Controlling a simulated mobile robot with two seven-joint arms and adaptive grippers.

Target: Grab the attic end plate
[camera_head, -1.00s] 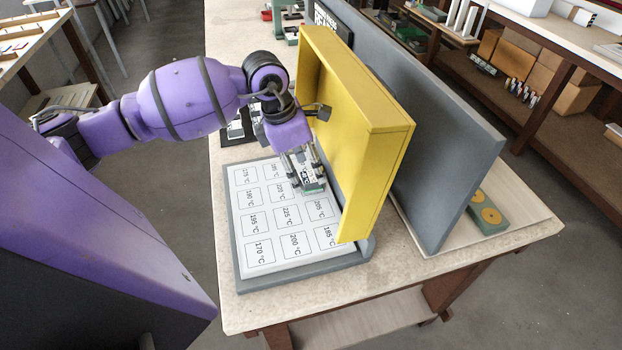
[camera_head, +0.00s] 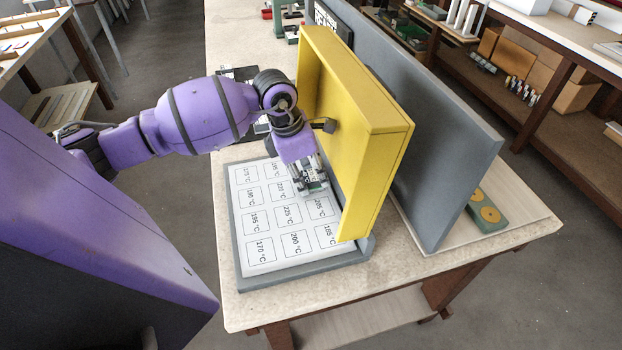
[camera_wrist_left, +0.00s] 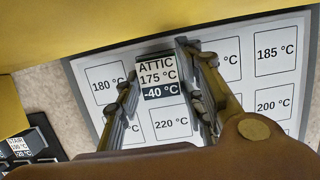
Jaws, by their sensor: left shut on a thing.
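The attic end plate (camera_wrist_left: 157,75) is a small block with a white and black label reading "ATTIC 175 °C -40 °C". In the left wrist view it sits between the two fingers of my left gripper, which is shut on it. In the head view my left gripper (camera_head: 313,179) points down over the right side of the temperature board, beside the yellow frame. The end plate (camera_head: 317,187) shows small and greenish at the fingertips. I cannot tell whether it touches the board. My right gripper is out of view.
The temperature board (camera_head: 241,270) has a grey rim and printed cells. A yellow box-like frame (camera_head: 372,165) stands over its right edge, with a tall grey panel (camera_head: 440,150) behind. Small dark labelled blocks (camera_wrist_left: 30,145) lie to the left. The table's front strip is clear.

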